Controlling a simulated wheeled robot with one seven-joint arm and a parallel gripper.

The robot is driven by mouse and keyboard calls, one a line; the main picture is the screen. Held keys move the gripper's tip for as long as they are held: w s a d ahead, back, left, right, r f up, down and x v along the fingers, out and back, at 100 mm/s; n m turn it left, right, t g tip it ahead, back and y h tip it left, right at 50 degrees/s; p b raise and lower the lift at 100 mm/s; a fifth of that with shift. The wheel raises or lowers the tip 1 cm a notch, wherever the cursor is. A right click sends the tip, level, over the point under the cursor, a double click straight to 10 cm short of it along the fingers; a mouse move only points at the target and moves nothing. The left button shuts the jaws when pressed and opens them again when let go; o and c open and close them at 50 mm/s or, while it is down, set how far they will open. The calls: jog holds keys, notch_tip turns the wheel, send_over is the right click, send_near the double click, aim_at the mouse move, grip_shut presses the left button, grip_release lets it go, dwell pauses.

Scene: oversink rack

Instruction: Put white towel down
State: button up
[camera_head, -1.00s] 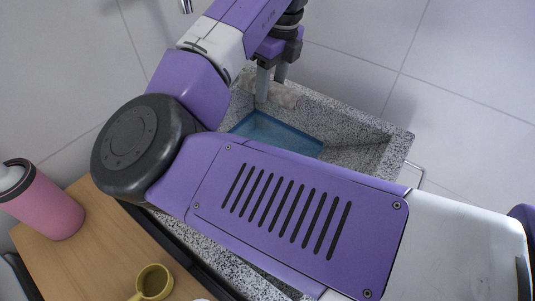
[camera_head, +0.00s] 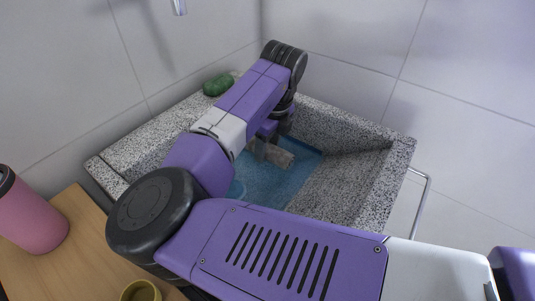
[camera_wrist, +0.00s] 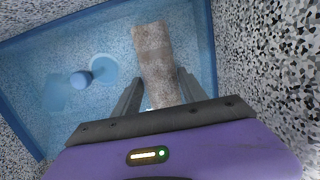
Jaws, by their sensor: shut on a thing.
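The white towel (camera_wrist: 155,55), a small pale beige-grey strip, sits between the two fingers of my gripper (camera_wrist: 160,90) in the wrist view. My gripper is shut on it, and the towel's far end sticks out beyond the fingertips. In the head view the towel (camera_head: 278,155) shows beside my gripper (camera_head: 264,147), inside the sink (camera_head: 345,180) and over the blue tray (camera_head: 275,188). I cannot tell whether the towel touches the tray's floor. My arm hides part of the tray and sink.
In the wrist view the blue tray (camera_wrist: 205,45) has a small blue round object (camera_wrist: 81,79) and a pale disc (camera_wrist: 103,68) on its floor. A green object (camera_head: 218,84) lies on the sink's back-left rim. A pink bottle (camera_head: 30,215) and a yellow mug (camera_head: 141,291) stand on the wooden counter.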

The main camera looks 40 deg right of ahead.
aim_at(267, 155)
jog(key=shift+f, duration=1.2)
jog(key=shift+f, duration=0.3)
jog(key=o, duration=1.3)
jog(key=shift+o, duration=0.2)
jog(key=r+p, duration=0.1)
jog(key=r, duration=0.3)
jog(key=s+r, duration=0.1)
jog(key=r, duration=0.3)
jog(key=r+p, duration=0.1)
jog(key=r, duration=0.3)
jog(key=shift+s+d+r+p, duration=0.15)
jog(key=shift+s+r+p, duration=0.15)
jog(key=shift+s, duration=0.05)
